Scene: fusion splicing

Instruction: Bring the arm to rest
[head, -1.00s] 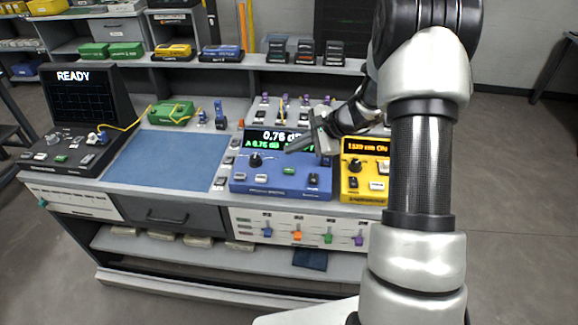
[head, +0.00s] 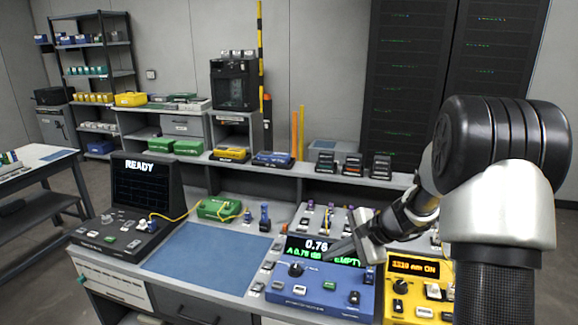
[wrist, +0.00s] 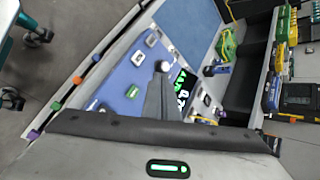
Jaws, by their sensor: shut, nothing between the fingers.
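My gripper (head: 342,250) is shut and empty. In the head view it hangs over the blue meter (head: 322,290), in front of its lit display, which reads 0.76 with green text below. In the wrist view my gripper's shut fingers (wrist: 160,92) reach up over the blue meter's panel (wrist: 130,78), with the display beside them. I cannot tell the height of the fingertips above the panel. My arm comes in from the right side of the head view and hides part of the bench there.
A yellow unit (head: 415,300) reading 1310 nm ON stands right of the blue meter. A blue mat (head: 205,258) lies bare to the left. Shelves rise behind.

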